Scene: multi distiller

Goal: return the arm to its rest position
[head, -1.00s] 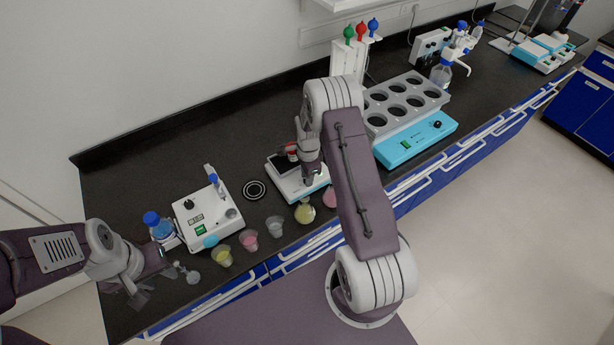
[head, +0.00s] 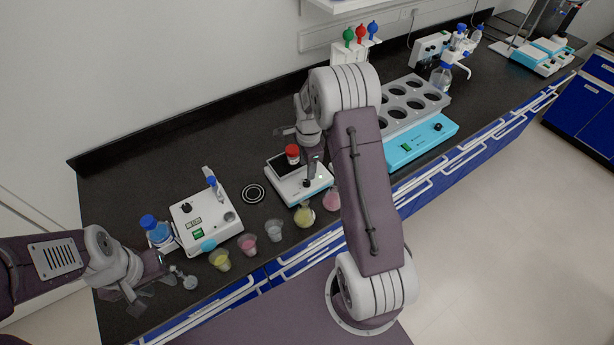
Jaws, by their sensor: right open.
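My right gripper (head: 298,146) is open and empty at the white balance (head: 300,184), its fingers spread beside and above a red-capped jar (head: 292,152). The jar stands upright on the balance's dark pan; whether a finger touches it is unclear. The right arm's large links stand in front of the bench and hide part of it. My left gripper (head: 150,284) is low at the bench's front left corner, near a blue-capped bottle (head: 155,230). Its fingers are small and blurred, so their opening is unclear.
Beakers of yellow (head: 219,260), pink (head: 247,244) and clear liquid (head: 274,230) line the front edge, with yellow (head: 304,216) and pink flasks (head: 331,200) beside the balance. A white stirrer device (head: 205,219) stands left. A grey rack on a blue-fronted bath (head: 421,143) stands right.

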